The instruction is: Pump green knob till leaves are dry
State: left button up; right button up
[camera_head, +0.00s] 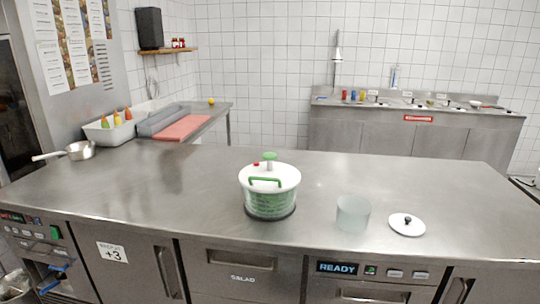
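A salad spinner (270,197) with a white lid, clear body and green inside stands upright near the middle of the steel counter. A green knob (269,157) stands up at the top of its lid, with a green handle (265,181) in front and a small red button (256,164) at the left. I cannot make out whether the green inside is leaves or basket, nor whether it is wet. Neither of my grippers is in view.
A clear round container (353,214) and a white lid with a dark knob (406,224) lie right of the spinner on the steel counter (400,175). A saucepan (78,151) stands at the far left. The counter left of the spinner is clear.

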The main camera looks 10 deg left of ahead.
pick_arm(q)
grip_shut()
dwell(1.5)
